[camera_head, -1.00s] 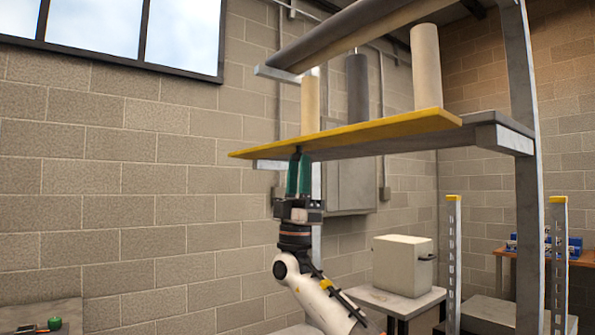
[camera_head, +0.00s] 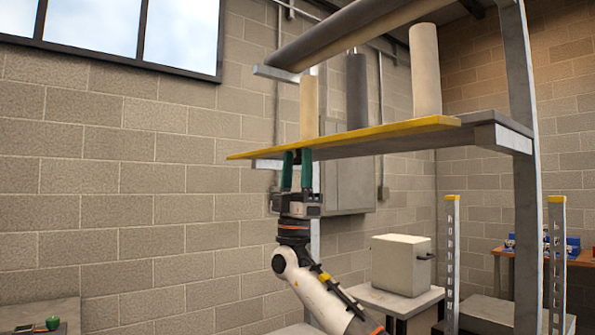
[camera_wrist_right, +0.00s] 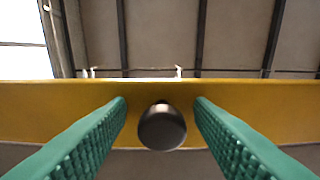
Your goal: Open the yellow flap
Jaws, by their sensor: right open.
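The yellow flap (camera_head: 380,132) is a long, thin panel along the front edge of a raised shelf in the head view. It also spans the right wrist view (camera_wrist_right: 60,97). A dark round knob (camera_wrist_right: 162,127) is on the flap and sits between the two green fingers in the wrist view. My right gripper (camera_head: 297,155) points up from below at the flap's left part, with its fingers open on either side of the knob. Whether the fingers touch the flap cannot be told. My left gripper is not in view.
Upright rolls (camera_head: 425,70) stand on the shelf behind the flap, under a long grey roller (camera_head: 350,35). A grey post (camera_head: 530,200) holds the shelf at right. A pale box (camera_head: 400,264) sits on a table below.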

